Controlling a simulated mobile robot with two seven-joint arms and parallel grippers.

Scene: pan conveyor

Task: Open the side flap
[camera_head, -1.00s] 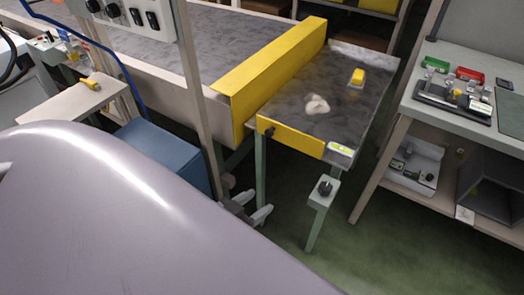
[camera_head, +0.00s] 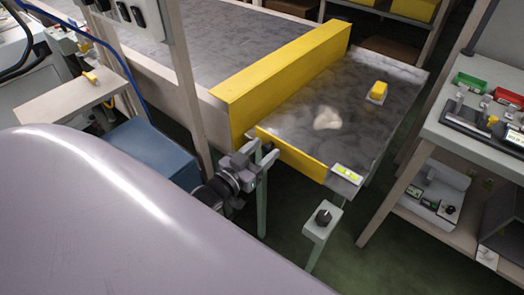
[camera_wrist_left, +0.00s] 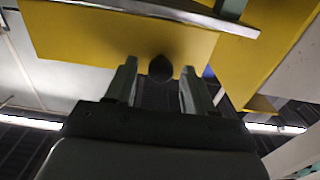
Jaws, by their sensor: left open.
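The side flap (camera_head: 300,160) is a yellow panel along the near edge of the grey-topped end table. It also shows in the left wrist view (camera_wrist_left: 100,38). Its dark round knob (camera_wrist_left: 160,68) shows in the left wrist view, between my fingertips. In the head view the knob is hidden by my fingers. My left gripper (camera_head: 262,152) is open at the left end of the flap, with its fingers on either side of the knob in the wrist view (camera_wrist_left: 158,74). I cannot tell whether the fingers touch the knob. My right gripper is not in view.
A tall yellow guard (camera_head: 285,80) stands between conveyor and end table. On the end table lie a pale lump (camera_head: 327,118) and a yellow-topped block (camera_head: 377,91). A post with a black knob (camera_head: 323,217) stands in front. A workbench (camera_head: 445,125) is at right.

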